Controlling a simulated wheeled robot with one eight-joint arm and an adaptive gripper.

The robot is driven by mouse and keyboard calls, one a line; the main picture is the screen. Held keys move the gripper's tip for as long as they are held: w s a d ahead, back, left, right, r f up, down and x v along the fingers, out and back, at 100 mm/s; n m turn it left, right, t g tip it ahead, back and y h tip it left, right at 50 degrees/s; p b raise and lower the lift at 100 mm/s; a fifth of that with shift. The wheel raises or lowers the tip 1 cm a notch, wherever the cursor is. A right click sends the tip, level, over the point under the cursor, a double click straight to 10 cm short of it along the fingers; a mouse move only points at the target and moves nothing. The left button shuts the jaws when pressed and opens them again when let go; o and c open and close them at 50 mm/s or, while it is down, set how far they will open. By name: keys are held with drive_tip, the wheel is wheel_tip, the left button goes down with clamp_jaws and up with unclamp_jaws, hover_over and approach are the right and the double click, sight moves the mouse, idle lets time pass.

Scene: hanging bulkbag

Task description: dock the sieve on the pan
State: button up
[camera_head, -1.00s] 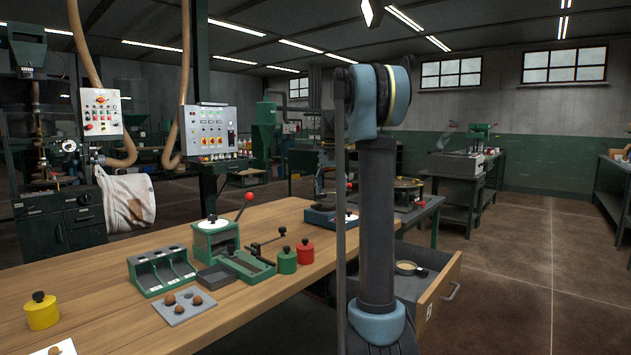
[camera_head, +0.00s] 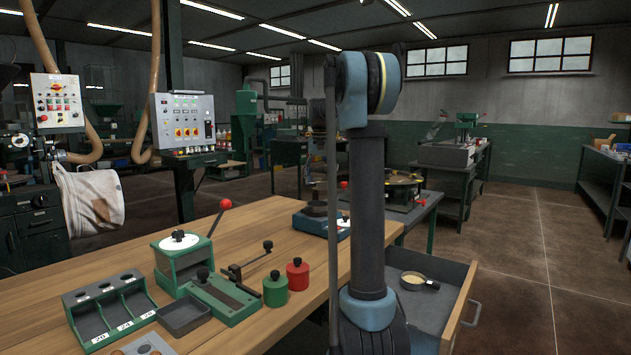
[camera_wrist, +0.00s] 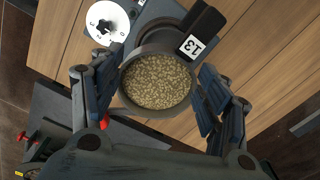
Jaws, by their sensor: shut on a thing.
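In the wrist view a round dark-rimmed sieve (camera_wrist: 127,98) full of tan grains sits between the fingers of my gripper (camera_wrist: 160,82), which is shut on it. Beneath lies a grey base with a white dial (camera_wrist: 107,22). In the head view a blue-based device (camera_head: 312,224) stands at the bench's far right end, partly behind my arm. The gripper's hold is not clear there.
The wooden bench (camera_head: 285,318) holds a green compartment rack (camera_head: 108,310), a green device with a red-knobbed lever (camera_head: 180,252), a green jar (camera_head: 275,290) and a red jar (camera_head: 298,274). An open drawer (camera_head: 455,305) at right holds a small handled pan (camera_head: 412,281).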

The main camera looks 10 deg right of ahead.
drive_tip(key=shift+w+a+f, duration=0.1)
drive_tip(key=shift+a, duration=0.55)
drive_tip(key=shift+f, duration=2.8)
drive_tip(key=shift+s, duration=0.2)
drive_tip(key=shift+f, duration=0.55)
drive_tip(key=o, duration=0.8)
drive_tip(key=shift+o, duration=0.2)
drive_tip(key=shift+r, duration=0.1)
drive_tip(key=shift+r, duration=5.4)
